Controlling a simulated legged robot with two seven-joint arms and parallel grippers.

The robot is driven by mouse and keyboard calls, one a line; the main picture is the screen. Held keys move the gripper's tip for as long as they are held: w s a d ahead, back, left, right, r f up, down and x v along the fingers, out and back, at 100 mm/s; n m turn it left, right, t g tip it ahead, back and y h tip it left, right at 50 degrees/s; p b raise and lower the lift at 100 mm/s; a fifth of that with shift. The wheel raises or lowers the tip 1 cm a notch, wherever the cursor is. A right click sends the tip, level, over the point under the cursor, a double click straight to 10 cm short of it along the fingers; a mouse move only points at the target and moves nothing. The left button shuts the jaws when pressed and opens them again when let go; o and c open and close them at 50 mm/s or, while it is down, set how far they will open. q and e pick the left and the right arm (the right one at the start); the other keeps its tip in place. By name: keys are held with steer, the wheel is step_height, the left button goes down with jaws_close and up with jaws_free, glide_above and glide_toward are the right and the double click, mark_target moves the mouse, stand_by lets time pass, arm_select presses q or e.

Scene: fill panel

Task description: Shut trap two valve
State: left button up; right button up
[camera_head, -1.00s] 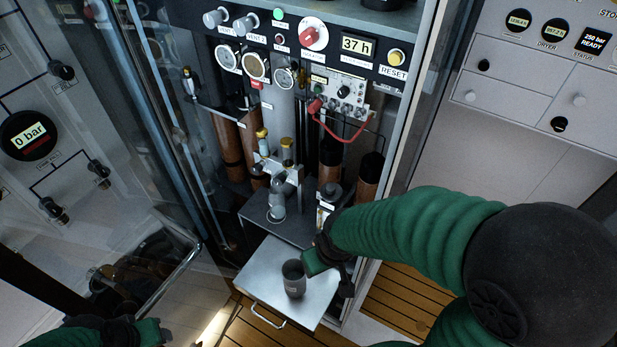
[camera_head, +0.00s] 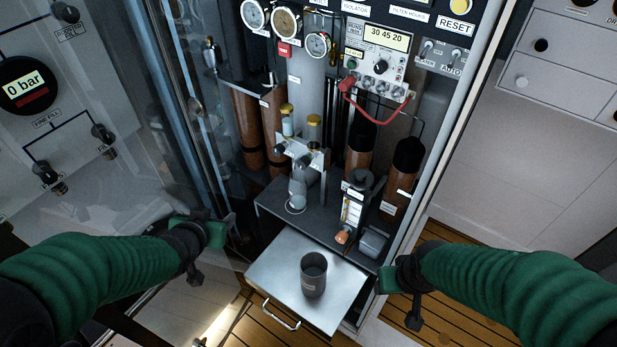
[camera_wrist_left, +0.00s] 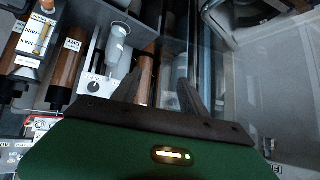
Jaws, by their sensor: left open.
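A clear bowl (camera_head: 297,192) hangs under the manifold. My left gripper (camera_head: 228,232) is open and empty, left of the manifold and lower, by the glass door. In the left wrist view its two fingers (camera_wrist_left: 158,85) are apart, with cabinet parts behind. My right gripper (camera_head: 384,280) is at the pull-out shelf's right edge; its fingers are unclear.
A grey cup (camera_head: 314,276) stands on the pull-out metal shelf (camera_head: 275,262). Brown cylinders (camera_head: 250,130) stand at the back. A red hose (camera_head: 365,112) hangs from the control box. The glass door (camera_head: 150,110) stands open at left, and the cabinet frame (camera_head: 440,150) bounds the right.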

arm_select(q)
steer(key=w+d+f+m+t+h+b, duration=0.2)
steer(key=w+d+f+t+h+b, duration=0.25)
steer(key=b, duration=0.35)
steer(key=m+h+b, duration=0.3)
steer(key=h+b, duration=0.3)
glide_toward(301, 165)
steer(key=shift+y, duration=0.25)
steer(key=b+x, duration=0.3)
steer(key=x, duration=0.6)
steer(key=shift+w+d+r+b, duration=0.1)
steer(key=shift+w+d+b, duration=0.05)
steer(key=shift+d+b, duration=0.2)
steer(key=shift+a, duration=0.1)
jaws_close()
